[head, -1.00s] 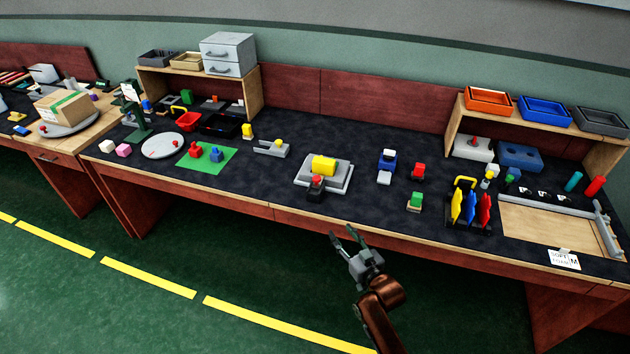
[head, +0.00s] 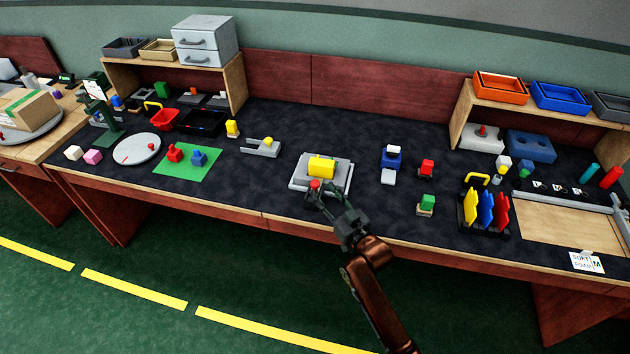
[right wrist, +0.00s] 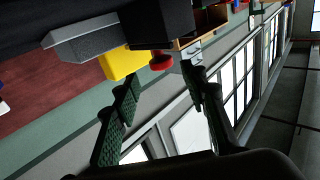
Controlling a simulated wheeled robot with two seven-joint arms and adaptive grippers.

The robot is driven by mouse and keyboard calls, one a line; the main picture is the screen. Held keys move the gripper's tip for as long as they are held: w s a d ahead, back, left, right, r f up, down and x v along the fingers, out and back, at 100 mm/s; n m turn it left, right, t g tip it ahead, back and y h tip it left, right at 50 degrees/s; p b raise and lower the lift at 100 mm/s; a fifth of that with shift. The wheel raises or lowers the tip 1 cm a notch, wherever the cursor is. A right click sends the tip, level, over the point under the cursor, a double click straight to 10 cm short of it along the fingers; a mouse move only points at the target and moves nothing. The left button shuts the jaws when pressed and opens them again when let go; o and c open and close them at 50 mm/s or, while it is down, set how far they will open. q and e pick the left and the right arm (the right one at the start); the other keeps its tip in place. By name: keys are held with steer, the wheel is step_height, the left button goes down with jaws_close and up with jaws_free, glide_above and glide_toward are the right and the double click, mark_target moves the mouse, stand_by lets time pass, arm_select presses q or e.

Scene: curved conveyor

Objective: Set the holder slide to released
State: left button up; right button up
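A grey plate holder (head: 340,188) with a yellow block (head: 321,166) on it stands near the middle of the table's front part. At its front is a red knob (head: 314,186) on a dark block, which looks like the slide; my gripper partly hides this block. My right gripper (head: 331,195) is open and empty, with its fingers just beside the knob in the head view. In the right wrist view, the red knob (right wrist: 160,61), yellow block (right wrist: 121,63) and dark block (right wrist: 156,22) lie beyond the open fingertips, apparently apart from them. My left gripper is out of view.
A grey fixture with a yellow part (head: 264,147) stands to the left, past it a green mat (head: 188,170). The table's front edge is close below my gripper.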

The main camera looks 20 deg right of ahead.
mark_target(318, 187)
steer(key=b+x, duration=0.1)
steer(key=x, duration=0.3)
steer(key=shift+w+a+f, duration=0.15)
steer(key=shift+a+f, duration=0.05)
steer(key=shift+w+a+r+b, duration=0.1)
steer(key=shift+w+a+b, duration=0.15)
steer(key=shift+w, duration=0.45)
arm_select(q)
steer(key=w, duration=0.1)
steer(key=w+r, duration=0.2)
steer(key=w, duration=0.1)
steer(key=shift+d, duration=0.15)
arm_select(e)
steer(key=shift+d, duration=0.15)
steer(key=shift+c, duration=0.7)
jaws_close()
